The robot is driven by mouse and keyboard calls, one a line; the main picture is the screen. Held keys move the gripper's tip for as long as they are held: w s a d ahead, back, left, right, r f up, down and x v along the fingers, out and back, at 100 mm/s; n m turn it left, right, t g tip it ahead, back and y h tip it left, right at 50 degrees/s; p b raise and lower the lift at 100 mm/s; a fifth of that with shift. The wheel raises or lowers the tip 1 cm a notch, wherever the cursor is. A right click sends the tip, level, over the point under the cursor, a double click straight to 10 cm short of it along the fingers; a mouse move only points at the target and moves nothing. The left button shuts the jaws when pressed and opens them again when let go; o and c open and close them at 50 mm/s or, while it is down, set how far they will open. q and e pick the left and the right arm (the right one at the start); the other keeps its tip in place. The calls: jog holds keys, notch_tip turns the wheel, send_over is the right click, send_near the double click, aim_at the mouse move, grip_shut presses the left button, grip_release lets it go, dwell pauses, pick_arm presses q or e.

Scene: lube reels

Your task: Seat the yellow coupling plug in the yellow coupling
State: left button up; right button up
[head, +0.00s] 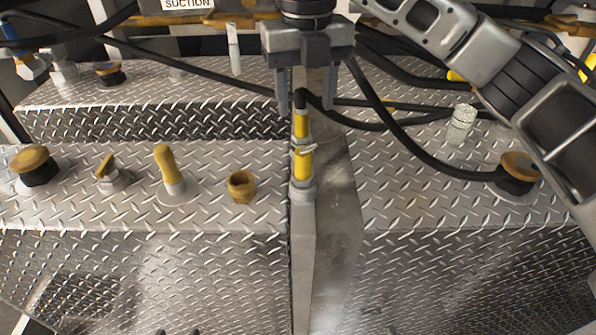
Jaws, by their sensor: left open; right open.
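The yellow coupling plug (301,125) stands upright at the centre of the head view, with a black hose at its top. Directly below and in line with it is the yellow coupling (303,166), with a silver collar between them and a grey fitting at its base. They appear to touch; how deep the plug sits cannot be told. My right gripper (306,100) is above, open, its fingers either side of the hose near the plug's top and not closed on it. Two dark tips of my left gripper (180,332) show at the bottom edge, apart and empty.
A yellow-handled valve (167,168), a brass hex fitting (241,186) and a brown-capped filler (35,164) stand on the left tread-plate tank. Another capped filler (518,170) is at right. The front tank faces are clear.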

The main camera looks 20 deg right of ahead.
aim_at(304, 166)
jog(key=f, duration=0.8)
jog(key=shift+s+f, duration=0.15)
jog(key=shift+s, duration=0.2)
jog(key=shift+a+f, duration=0.2)
jog(key=shift+f, duration=2.45)
grip_shut()
